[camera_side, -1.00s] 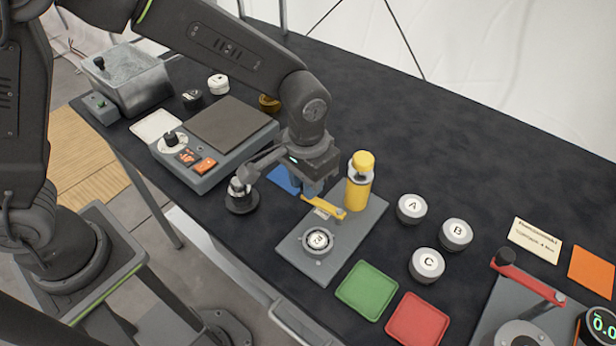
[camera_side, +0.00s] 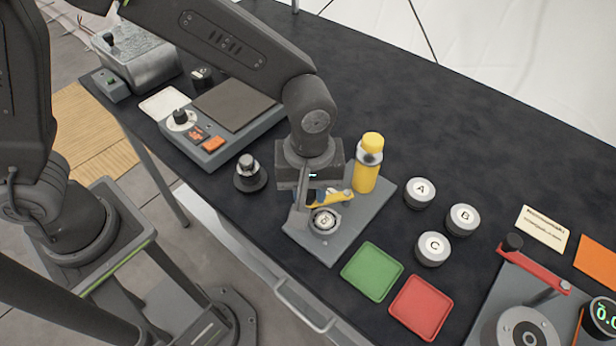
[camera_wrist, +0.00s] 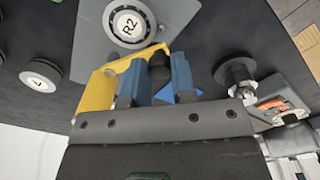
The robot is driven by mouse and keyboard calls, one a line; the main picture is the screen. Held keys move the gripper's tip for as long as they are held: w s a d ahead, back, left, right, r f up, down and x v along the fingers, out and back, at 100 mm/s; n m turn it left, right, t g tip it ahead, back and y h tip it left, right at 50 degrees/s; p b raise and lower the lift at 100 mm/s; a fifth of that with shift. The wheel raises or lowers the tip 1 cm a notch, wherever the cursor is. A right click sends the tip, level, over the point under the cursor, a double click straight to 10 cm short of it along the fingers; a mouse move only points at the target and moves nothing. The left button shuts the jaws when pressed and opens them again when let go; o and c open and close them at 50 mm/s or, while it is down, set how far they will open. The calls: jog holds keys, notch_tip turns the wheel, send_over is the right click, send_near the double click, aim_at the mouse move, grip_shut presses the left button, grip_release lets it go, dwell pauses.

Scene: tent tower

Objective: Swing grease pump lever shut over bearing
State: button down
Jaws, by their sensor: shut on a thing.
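The yellow grease pump (camera_side: 366,172) stands upright on a grey plate (camera_side: 365,215). Its yellow lever (camera_side: 338,199) reaches from the pump's side to my gripper; in the wrist view the lever (camera_wrist: 137,57) ends near the bearing's rim. The bearing (camera_side: 324,221) sits in its round seat on the plate, its top still visible. In the wrist view the bearing (camera_wrist: 128,25) reads R2. My gripper (camera_side: 312,195) is low behind the bearing. Its blue fingers (camera_wrist: 163,82) are shut on the lever's black knob (camera_wrist: 159,70). The side view mostly hides the knob.
Pucks A (camera_side: 420,191), B (camera_side: 462,218) and C (camera_side: 433,247) stand right of the plate. Green (camera_side: 372,271) and red (camera_side: 421,306) trays lie in front. A dark knobbed stand (camera_side: 249,175) is close to my gripper's left. A red-lever fixture (camera_side: 532,272) stands at far right.

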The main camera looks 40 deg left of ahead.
jog(key=d+n, duration=0.1)
jog(key=s+d+n, duration=0.1)
jog(key=n, duration=0.1)
jog(key=shift+s+d+n, duration=0.1)
jog(key=shift+d+n, duration=0.4)
jog(key=shift+n, duration=0.4)
jog(key=shift+d+n, duration=0.45)
jog(key=shift+n, duration=0.45)
jog(key=c, duration=0.9)
grip_release()
jog(key=shift+c, duration=0.2)
notch_tip(320, 180, up, 14)
